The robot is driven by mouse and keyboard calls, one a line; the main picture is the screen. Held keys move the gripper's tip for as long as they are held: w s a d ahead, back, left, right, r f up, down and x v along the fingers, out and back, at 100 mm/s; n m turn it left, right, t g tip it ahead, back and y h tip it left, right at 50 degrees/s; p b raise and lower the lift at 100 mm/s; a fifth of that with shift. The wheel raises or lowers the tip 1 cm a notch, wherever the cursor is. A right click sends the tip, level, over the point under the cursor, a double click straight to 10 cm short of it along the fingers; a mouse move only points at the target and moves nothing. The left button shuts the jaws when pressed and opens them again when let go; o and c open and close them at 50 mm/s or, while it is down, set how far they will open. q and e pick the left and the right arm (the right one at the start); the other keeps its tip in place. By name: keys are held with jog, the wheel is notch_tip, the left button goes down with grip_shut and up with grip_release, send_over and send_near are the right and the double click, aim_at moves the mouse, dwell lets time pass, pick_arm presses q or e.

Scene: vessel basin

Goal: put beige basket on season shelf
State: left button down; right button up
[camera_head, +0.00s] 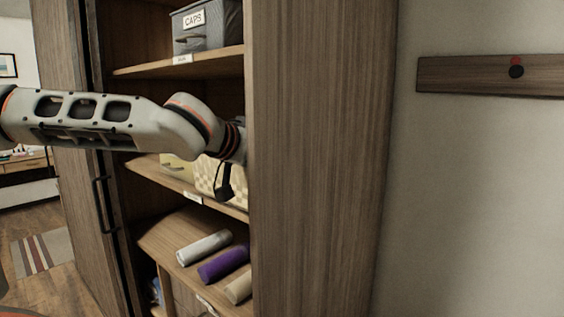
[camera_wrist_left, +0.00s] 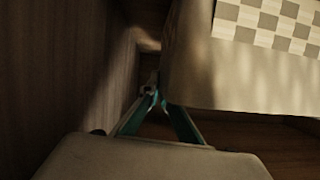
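The beige basket (camera_head: 205,178), with a checkered pattern, sits on the middle shelf of the wooden cabinet in the head view, partly behind my left arm. Its checkered side and plain lower part fill the upper right of the left wrist view (camera_wrist_left: 240,75). My left gripper (camera_head: 224,188) is inside the cabinet at the basket's front right. In the wrist view its teal fingers (camera_wrist_left: 156,97) come together at the tips, close beside the basket's lower left edge. Nothing shows clearly between them; contact with the basket is unclear. The right gripper is out of view.
The middle shelf has a small label (camera_head: 193,198), too small to read. A grey CAPS box (camera_head: 213,28) is on the shelf above. Several rolls (camera_head: 223,264) lie below. The cabinet's side panel (camera_head: 315,150) bounds the right.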

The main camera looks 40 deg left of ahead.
pick_arm(q)
jog(key=shift+f, duration=0.1)
jog(key=c, duration=2.3)
grip_release()
jog(key=shift+s+r, duration=0.1)
jog(key=shift+r, duration=0.1)
jog(key=shift+s+r, duration=0.2)
jog(key=shift+s, duration=0.1)
jog(key=p+v, duration=0.1)
jog(key=v, duration=1)
